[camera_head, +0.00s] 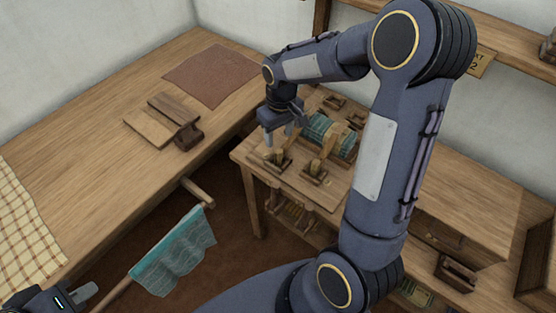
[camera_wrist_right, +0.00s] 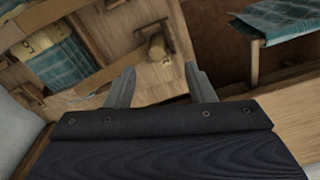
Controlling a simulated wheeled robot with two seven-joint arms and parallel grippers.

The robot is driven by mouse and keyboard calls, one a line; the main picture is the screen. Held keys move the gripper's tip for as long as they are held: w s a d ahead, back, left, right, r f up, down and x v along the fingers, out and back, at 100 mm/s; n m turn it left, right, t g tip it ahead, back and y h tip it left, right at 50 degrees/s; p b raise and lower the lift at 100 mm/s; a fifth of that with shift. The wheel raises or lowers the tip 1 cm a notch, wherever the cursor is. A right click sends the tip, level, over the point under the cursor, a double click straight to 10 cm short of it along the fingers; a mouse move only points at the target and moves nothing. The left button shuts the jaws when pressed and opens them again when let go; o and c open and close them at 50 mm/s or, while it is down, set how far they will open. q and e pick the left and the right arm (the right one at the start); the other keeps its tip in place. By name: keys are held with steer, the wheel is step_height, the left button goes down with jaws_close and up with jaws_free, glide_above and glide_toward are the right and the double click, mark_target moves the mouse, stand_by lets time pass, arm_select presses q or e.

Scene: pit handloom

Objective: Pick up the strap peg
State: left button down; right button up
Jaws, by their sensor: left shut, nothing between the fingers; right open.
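Small wooden pegs in blocks stand on the small wooden table; one (camera_head: 316,171) is at its front and another (camera_head: 277,159) is beside it, under my right gripper. I cannot tell for certain which is the strap peg. In the right wrist view a wooden peg (camera_wrist_right: 156,46) stands just beyond the fingertips, apart from them. My right gripper (camera_head: 278,138) is open and empty, pointing down over the table's left front part; its fingers also show in the wrist view (camera_wrist_right: 160,72). My left gripper (camera_head: 82,294) is shut and empty at the bottom left, far from the pegs.
A teal cloth roll (camera_head: 329,136) with a tan strap lies behind the pegs. A teal cloth (camera_head: 176,252) hangs on a rod left of the table. Dark wooden blocks (camera_head: 180,122) and a brown mat (camera_head: 211,75) lie on the long bench. My right arm hides part of the table.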

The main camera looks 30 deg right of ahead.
mark_target(278, 151)
steer(key=shift+w+f, duration=0.25)
steer(key=shift+f, duration=0.35)
steer(key=shift+w+f, duration=0.2)
steer(key=shift+f, duration=0.35)
step_height(278, 151, down, 7)
steer(key=shift+d+f+p, duration=0.1)
steer(key=shift+p, duration=0.4)
steer(key=c, duration=1)
steer(key=shift+c, duration=0.3)
